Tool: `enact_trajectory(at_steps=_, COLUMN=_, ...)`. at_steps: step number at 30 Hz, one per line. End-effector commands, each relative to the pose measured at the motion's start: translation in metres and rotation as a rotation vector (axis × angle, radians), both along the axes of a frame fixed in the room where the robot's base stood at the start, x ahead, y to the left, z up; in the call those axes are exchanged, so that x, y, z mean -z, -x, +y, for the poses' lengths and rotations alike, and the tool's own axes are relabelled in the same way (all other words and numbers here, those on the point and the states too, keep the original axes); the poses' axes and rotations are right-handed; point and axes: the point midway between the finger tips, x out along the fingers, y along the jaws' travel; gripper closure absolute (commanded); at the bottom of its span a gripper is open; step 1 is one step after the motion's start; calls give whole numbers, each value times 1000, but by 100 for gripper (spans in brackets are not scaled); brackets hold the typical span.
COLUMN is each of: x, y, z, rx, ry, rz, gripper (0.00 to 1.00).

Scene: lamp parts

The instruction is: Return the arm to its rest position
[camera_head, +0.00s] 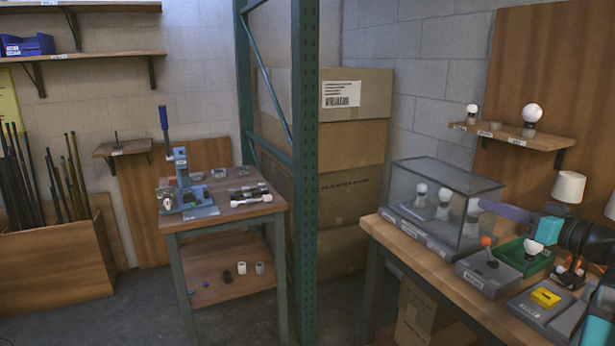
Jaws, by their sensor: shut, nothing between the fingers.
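My arm reaches in from the right edge, with dark links and teal caps. No gap to the case can be judged from this view.
The right workbench (405,243) carries a grey box with an orange-topped lever (487,268), a green tray (513,251), a yellow-buttoned box (545,297) and a white-shaded lamp (568,187). A shelf (510,134) with bulbs hangs above. A green post (305,170) stands mid-view.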

Motion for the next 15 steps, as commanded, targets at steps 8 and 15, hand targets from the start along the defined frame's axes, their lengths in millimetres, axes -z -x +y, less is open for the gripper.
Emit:
enact_trajectory(at_steps=8, x=26, y=-21, z=26, rx=-58, ry=-41, rz=44, gripper=100)
enact_trajectory(at_steps=15, x=71, y=-46, z=63, rx=-133, ry=-96, rz=115, gripper=100)
